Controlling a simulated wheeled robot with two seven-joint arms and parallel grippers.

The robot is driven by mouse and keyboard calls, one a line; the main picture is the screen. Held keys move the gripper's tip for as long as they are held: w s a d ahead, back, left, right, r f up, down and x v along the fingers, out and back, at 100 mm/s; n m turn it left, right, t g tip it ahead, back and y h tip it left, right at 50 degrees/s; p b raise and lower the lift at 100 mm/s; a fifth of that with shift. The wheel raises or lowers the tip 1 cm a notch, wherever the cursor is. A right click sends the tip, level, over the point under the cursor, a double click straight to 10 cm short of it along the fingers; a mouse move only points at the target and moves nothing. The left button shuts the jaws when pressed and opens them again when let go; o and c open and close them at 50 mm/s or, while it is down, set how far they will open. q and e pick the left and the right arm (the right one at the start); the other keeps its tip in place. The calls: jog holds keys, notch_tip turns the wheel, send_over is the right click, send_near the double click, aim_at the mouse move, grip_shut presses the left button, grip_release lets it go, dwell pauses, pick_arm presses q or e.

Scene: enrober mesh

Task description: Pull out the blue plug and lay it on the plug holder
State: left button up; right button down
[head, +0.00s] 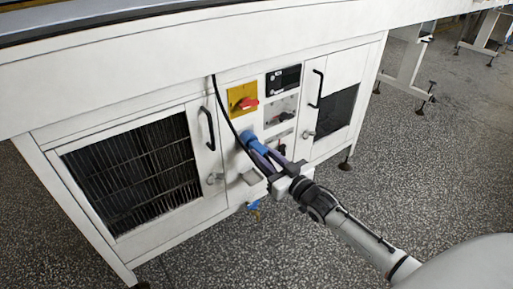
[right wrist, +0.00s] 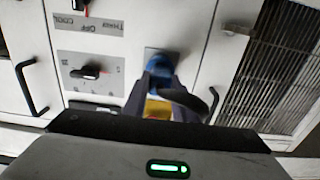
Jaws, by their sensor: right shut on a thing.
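The blue plug (head: 250,139) is at the front panel of the white machine, at its socket. I cannot tell whether it is fully seated. In the right wrist view the blue plug (right wrist: 159,72) shows against a grey socket plate. My right gripper (head: 262,151) is shut on the plug, its fingers reaching in from the lower right. The black cable (head: 222,107) hangs from the machine's top edge and runs down past the plug. A small pale ledge (head: 250,177) below the plug may be the plug holder. My left gripper is not in view.
A yellow plate with a red switch (head: 243,100) sits above the plug. Knob panels (head: 281,111) are to its right. Door handles (head: 207,128) stand out on both sides. The speckled floor in front is clear.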

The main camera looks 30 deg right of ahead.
jog(key=shift+s+d+r+p, duration=0.1)
jog(key=shift+s+p, duration=0.7)
jog(key=shift+s, duration=0.4)
jog(key=shift+s+d+r+p, duration=0.1)
jog(key=shift+s+p, duration=0.7)
jog(key=shift+s, duration=0.4)
jog(key=shift+s+f+p, duration=0.1)
jog(key=shift+s+p, duration=0.2)
jog(key=shift+s, duration=0.25)
